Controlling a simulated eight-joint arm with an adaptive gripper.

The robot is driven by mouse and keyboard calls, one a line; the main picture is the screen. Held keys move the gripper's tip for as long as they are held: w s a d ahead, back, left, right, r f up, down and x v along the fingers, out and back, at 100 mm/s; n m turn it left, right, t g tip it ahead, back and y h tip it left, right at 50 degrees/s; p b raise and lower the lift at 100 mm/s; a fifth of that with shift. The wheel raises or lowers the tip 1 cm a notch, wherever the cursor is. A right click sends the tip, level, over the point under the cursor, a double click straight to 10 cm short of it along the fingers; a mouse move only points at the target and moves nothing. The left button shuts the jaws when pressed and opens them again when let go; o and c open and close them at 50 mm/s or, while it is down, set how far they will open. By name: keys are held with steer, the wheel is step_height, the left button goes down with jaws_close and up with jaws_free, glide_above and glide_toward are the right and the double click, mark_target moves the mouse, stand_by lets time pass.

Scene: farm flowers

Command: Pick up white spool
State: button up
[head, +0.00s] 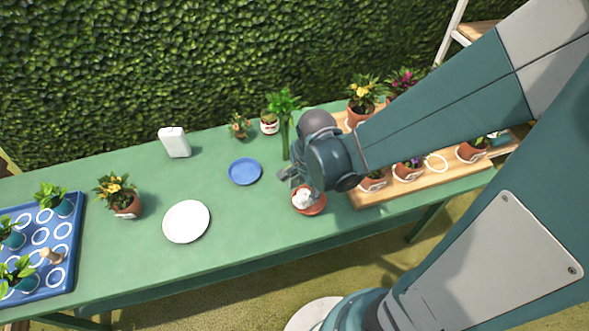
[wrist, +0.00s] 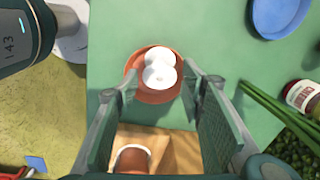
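The white spool (wrist: 160,71) sits in a round terracotta dish (wrist: 153,97) on the green table. In the head view the spool (head: 304,195) shows as a small white shape in the dish (head: 314,210), close to my gripper. My gripper (wrist: 160,88) is open, its two fingers wide apart on either side of the dish and spool in the wrist view. Nothing is between the finger pads. I cannot tell how far above the spool the fingertips are. In the head view my arm covers part of the area behind the dish.
A wooden tray (head: 437,186) with potted flowers lies right of the dish. A tall green plant (head: 284,110) stands just behind my gripper. A blue plate (head: 245,171), a white plate (head: 186,221) and a white container (head: 174,142) are to the left. Table between them is clear.

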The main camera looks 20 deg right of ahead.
mark_target(304, 195)
steer(key=shift+w+f+b, duration=0.15)
steer(key=shift+f+b, duration=0.6)
steer(key=shift+f, duration=1.25)
steer(key=c, duration=0.7)
